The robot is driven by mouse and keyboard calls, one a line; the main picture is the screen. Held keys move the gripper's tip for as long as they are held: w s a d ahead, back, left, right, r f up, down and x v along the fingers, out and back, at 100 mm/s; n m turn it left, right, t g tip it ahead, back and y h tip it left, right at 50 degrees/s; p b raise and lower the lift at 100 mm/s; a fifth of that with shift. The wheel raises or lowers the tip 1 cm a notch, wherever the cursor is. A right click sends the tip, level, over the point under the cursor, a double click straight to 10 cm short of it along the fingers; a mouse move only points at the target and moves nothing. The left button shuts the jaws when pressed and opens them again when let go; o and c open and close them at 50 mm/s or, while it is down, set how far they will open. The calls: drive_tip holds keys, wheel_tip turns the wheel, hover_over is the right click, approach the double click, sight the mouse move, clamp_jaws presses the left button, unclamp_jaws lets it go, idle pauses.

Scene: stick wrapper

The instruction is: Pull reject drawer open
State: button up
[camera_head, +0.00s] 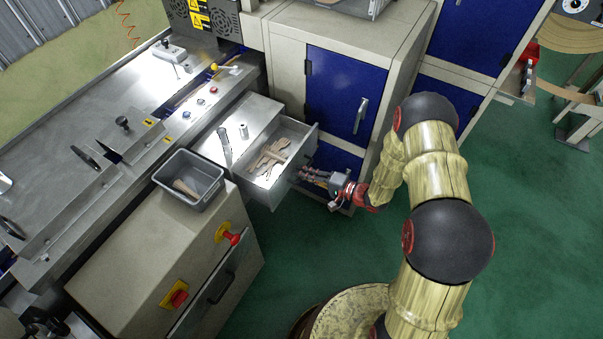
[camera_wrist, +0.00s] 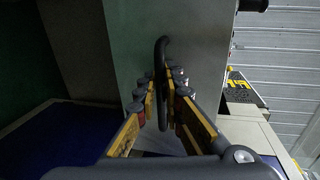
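The grey metal drawer (camera_head: 294,176) stands pulled out from its cabinet in the head view, with several pale wooden sticks (camera_head: 270,158) lying in it. My gripper (camera_head: 304,173) is at the drawer's front face. In the wrist view, the drawer's front (camera_wrist: 200,35) carries a dark curved handle (camera_wrist: 162,75). My gripper's fingers (camera_wrist: 161,88) stand on either side of this handle and appear closed on it. The exact finger contact is too dark to see clearly. In the head view the handle is hidden by my gripper.
A grey bin (camera_head: 190,180) with a wooden piece sits left of the drawer, on a beige cabinet (camera_head: 150,245) with a red knob (camera_head: 234,239). Blue-doored cabinets (camera_head: 335,90) stand behind. Green floor (camera_head: 270,255) is clear in front of the drawer.

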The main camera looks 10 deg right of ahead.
idle(0.3)
drive_tip(key=v, duration=1.2)
idle(0.3)
